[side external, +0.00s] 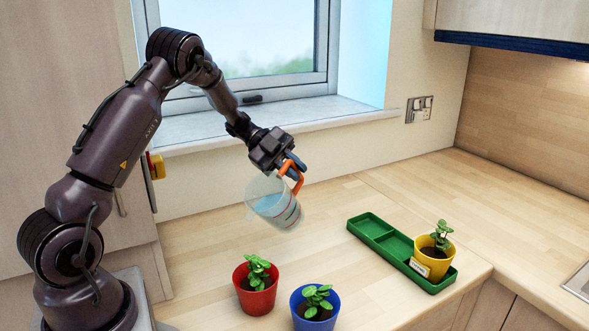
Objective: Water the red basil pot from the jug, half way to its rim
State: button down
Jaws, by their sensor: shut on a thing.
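My gripper (290,165) is shut on the orange handle of the clear jug (268,201). The jug is tilted in the air, with pale blue water inside and red marks on its side. The red pot (257,296) with a green basil plant (258,270) stands upright on the worktop below the jug, nearer the camera. No stream of water shows between the jug and the pot. The water level inside the red pot cannot be made out.
A blue pot (313,312) with a plant stands right of the red pot. A yellow pot (434,262) with a plant and a small label is at the near end of a green tray (372,235). The worktop (335,215) between jug and tray is clear. The window wall is behind.

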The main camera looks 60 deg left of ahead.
aim_at(286, 166)
jog(key=shift+r, duration=0.15)
jog(key=shift+s+d+r+m, duration=0.15)
jog(key=shift+s+r+m, duration=0.1)
jog(key=shift+m, duration=0.15)
jog(key=shift+s+r+t, duration=0.1)
jog(key=shift+t, duration=0.2)
dwell(0.6)
jog(key=shift+s+d+r+m, duration=0.2)
jog(key=shift+s+m, duration=0.1)
jog(key=shift+m, duration=0.1)
jog(key=shift+t, duration=0.3)
jog(key=shift+s+r+y, duration=0.1)
jog(key=shift+s+y, duration=0.1)
jog(key=shift+y, duration=0.1)
dwell(0.6)
jog(key=shift+s+d+r+m+t, duration=0.1)
jog(key=shift+s+d+m+t, duration=0.1)
jog(key=shift+s+m+t, duration=0.25)
dwell(1.2)
